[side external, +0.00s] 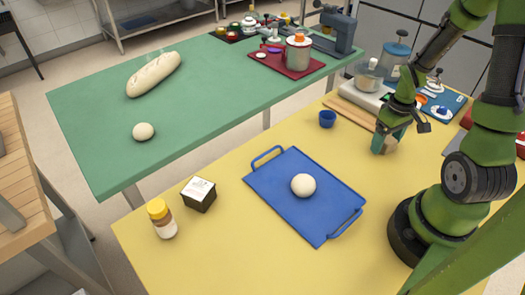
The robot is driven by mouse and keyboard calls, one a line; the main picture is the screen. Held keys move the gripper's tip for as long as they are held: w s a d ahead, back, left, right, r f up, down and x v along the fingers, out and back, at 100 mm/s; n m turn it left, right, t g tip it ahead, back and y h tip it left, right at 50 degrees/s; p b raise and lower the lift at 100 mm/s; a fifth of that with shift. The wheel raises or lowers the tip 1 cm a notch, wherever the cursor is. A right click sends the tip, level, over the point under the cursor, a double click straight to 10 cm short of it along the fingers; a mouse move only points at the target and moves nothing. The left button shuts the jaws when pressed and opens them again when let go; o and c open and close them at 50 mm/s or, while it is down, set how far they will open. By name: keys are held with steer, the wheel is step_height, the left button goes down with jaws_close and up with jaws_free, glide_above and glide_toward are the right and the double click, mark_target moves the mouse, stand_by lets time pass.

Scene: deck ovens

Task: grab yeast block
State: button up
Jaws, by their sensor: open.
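A small tan block (391,146), which looks like the yeast block, is on the yellow table at the right, partly hidden by my gripper. My gripper (384,142) is open and low over the table, with its teal fingers at the block. I cannot tell whether they touch it or stand around it. A dark box with a white printed top (199,193) stands at the front left of the table; its label is too small to read.
A blue tray (264,190) with a dough ball (303,185) lies mid-table. A blue cup (327,119), a wooden board (350,112) and a scale (362,95) are near my gripper. A yellow-capped jar (161,218) stands front left. The green table (210,115) is behind.

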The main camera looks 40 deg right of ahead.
steer(key=shift+f, duration=0.1)
steer(key=shift+c, duration=0.3)
steer(key=c, duration=1)
